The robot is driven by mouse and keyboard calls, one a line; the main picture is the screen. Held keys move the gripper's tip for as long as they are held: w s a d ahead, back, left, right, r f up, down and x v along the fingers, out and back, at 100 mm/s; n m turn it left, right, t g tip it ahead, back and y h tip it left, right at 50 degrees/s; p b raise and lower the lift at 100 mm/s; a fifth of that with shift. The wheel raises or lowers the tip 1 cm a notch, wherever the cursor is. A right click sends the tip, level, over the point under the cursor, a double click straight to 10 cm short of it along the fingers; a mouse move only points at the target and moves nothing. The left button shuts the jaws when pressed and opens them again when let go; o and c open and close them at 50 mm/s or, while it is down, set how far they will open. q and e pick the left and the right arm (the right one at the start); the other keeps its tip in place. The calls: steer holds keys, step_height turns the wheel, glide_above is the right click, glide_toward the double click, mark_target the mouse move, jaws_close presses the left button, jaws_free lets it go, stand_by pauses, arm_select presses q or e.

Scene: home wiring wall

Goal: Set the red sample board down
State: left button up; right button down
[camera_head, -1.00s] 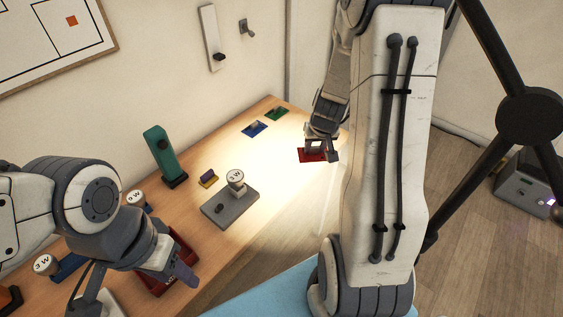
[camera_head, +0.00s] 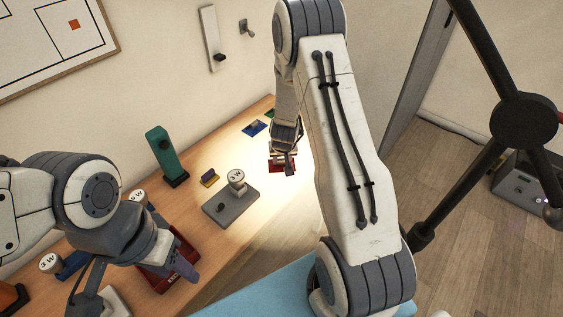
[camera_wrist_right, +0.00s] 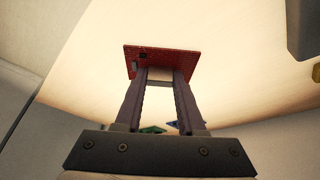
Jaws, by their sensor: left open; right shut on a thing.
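The red sample board (camera_head: 281,167) is at the right gripper's fingertips over the back part of the lit desk. In the right wrist view the red board (camera_wrist_right: 160,58) sits across the far ends of the fingers. My right gripper (camera_wrist_right: 158,82) is shut on it. The head view does not clearly show whether the board touches the desk. My left gripper (camera_head: 182,275) is open and empty, low at the left above a dark red tray (camera_head: 152,279).
A blue board (camera_head: 254,128) and a partly hidden green board lie farther back. Bare desk lies around the lit area.

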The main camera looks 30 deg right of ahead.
steer(key=shift+f, duration=0.1)
steer(key=c, duration=0.5)
jaws_free()
